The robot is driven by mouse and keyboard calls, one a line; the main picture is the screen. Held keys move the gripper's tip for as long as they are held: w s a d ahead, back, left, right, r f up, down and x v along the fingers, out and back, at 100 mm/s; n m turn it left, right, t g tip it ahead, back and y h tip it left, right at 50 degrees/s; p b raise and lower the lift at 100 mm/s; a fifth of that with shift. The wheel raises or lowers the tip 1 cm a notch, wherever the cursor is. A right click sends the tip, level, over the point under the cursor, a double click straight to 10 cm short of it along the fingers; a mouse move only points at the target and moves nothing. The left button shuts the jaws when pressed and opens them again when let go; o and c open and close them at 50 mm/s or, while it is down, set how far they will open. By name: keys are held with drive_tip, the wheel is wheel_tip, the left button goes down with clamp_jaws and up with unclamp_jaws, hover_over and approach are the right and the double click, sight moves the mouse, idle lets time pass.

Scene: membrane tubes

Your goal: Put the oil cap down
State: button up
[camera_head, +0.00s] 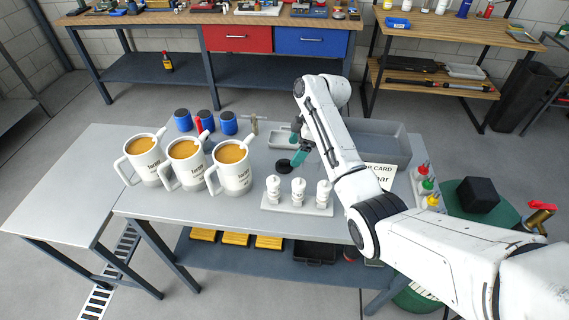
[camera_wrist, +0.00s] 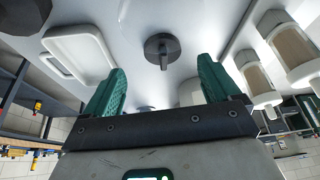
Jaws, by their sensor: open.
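The oil cap, a dark round disc (camera_head: 284,166), lies on the grey workbench (camera_head: 258,187), behind the rack of white tubes. In the wrist view the dark cap with a raised bar across it (camera_wrist: 162,49) shows just beyond the fingertips, between the two fingers. My gripper (camera_head: 297,154) is just above and to the right of the cap in the head view. Its green fingers stand wide apart in the wrist view (camera_wrist: 163,68), with nothing between them. No contact with the cap shows.
A rack of white tubes (camera_head: 297,208) stands in front of the cap. A grey tray (camera_head: 397,150), a card (camera_head: 380,173) and colored bottles (camera_head: 427,185) are at the right.

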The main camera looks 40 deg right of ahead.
sight(288, 161)
drive_tip(key=shift+p+x, duration=0.65)
drive_tip(key=shift+x, duration=2.15)
drive_tip(key=shift+a, duration=0.2)
drive_tip(key=c, duration=1.2)
